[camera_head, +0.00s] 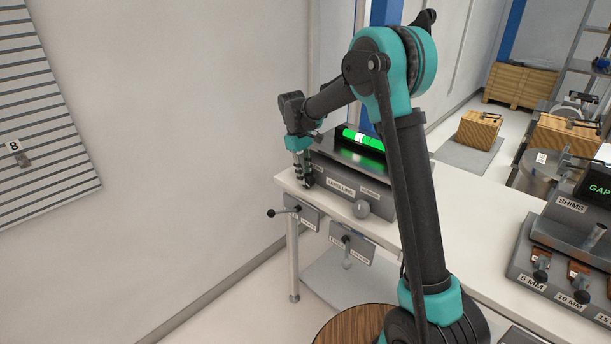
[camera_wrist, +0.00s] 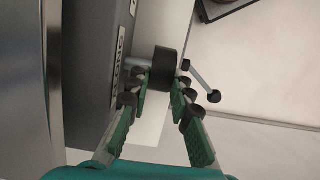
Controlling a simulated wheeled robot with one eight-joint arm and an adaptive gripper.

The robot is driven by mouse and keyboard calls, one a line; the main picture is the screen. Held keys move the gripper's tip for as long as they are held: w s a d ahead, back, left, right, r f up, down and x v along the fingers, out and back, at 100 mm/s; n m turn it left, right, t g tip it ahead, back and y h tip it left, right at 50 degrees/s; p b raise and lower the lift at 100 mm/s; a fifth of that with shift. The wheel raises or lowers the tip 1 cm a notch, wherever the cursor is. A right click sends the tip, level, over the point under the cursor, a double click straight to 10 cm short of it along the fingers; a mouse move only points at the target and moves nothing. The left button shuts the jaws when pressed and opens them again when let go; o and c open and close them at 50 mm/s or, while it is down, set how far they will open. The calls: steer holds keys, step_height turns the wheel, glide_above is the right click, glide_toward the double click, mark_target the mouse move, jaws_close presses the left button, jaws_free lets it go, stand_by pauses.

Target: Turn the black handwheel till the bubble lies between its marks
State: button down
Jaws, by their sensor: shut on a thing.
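The black handwheel (camera_wrist: 166,64) is a dark round knob on a short grey shaft at the side of the levelling unit in the wrist view. The fingertips of my gripper (camera_wrist: 162,90) are shut on it from either side. In the head view my gripper (camera_head: 304,172) points down at the left end of the grey unit (camera_head: 342,178) and mostly hides the handwheel. The bright green bubble vial (camera_head: 374,144) lies on the unit's top. A pale bubble (camera_head: 359,137) shows left of its middle; the marks are too small to judge against it.
The unit stands on a white bench (camera_head: 450,225). A round grey knob (camera_head: 361,209) is on its front. Levers with black and grey balls (camera_head: 271,213) stick out from the bench's front edge. A shims rack (camera_head: 570,225) is at the right. The white wall is at the left.

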stand_by(0.3)
steer(key=c, duration=1.6)
jaws_free()
steer(key=shift+c, duration=0.2)
steer(key=shift+a+r, duration=0.1)
steer(key=v, duration=1.1)
steer(key=shift+w+a+r, duration=0.25)
steer(key=shift+r, duration=0.1)
